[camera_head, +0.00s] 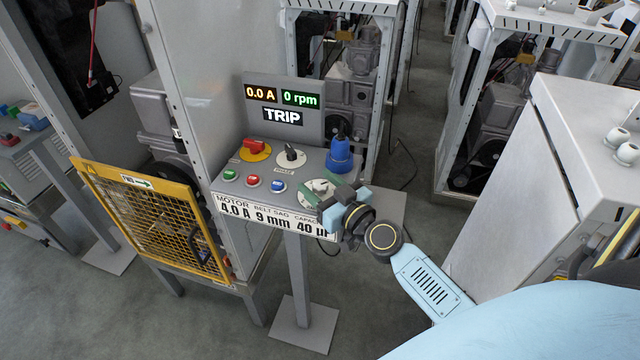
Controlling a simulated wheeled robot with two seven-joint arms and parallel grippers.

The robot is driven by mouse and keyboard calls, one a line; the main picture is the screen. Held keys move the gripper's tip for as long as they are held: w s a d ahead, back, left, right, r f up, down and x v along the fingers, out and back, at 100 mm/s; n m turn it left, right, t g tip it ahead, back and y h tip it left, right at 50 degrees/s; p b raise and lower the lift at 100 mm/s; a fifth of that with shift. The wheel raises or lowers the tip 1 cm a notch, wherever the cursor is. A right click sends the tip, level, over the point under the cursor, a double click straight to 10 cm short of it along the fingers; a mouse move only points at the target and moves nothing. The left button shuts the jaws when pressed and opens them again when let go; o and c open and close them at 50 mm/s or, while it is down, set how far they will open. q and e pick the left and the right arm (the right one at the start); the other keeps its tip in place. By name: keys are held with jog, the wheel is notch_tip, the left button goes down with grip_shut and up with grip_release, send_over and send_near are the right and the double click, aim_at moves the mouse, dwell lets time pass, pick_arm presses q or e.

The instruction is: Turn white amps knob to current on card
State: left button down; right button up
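The control panel (222,190) stands on a post. A white round dial (313,188) sits at its right front and looks like the amps knob; my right gripper hides much of it, and its setting cannot be read. My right gripper (327,197) is at the dial, its fingers over its right side; whether they touch or grip it I cannot tell. The card (262,217) on the panel front reads motor 4.0 A, belt sag 9 mm, and a partly covered capacitor value of 40. The display (283,97) reads 0.0 A, 0 rpm and TRIP. My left gripper is out of view.
A red switch (254,146) on a yellow disc, a black phase knob (290,156), and green (229,175), red (253,181) and blue (278,186) buttons share the panel. A tall blue part (339,156) stands close behind the gripper. A yellow mesh guard (150,215) is left.

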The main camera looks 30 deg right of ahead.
jog(key=s+d+b, duration=0.1)
jog(key=s+b, duration=0.2)
jog(key=s, duration=1)
jog(key=shift+s+d+b, duration=0.15)
jog(key=shift+d+b, duration=0.1)
jog(key=shift+b, duration=0.05)
